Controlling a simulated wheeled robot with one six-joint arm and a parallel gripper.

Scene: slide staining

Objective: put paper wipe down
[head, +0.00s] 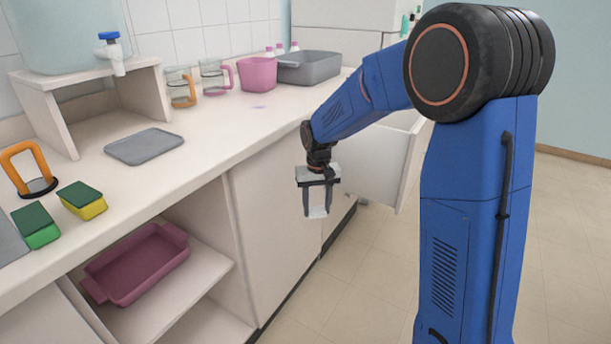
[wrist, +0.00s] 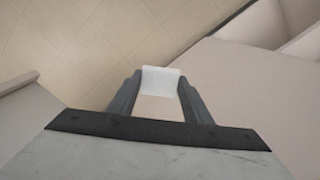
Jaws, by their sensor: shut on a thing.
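The paper wipe (wrist: 160,82) is a small white piece, and my gripper (wrist: 158,90) is shut on it, one finger at each side. In the head view my gripper (head: 317,208) hangs pointing down in front of the counter's cabinet face, below the countertop level. The wipe (head: 317,212) shows there as a pale patch between the fingertips. It is held in the air, apart from the counter.
The countertop (head: 215,138) holds a grey tray (head: 144,146), a pink tub (head: 257,74), a grey basin (head: 309,68), glass jugs and two sponges. A drawer (head: 372,160) stands open beyond my gripper. A pink tray (head: 137,262) sits on the open shelf below.

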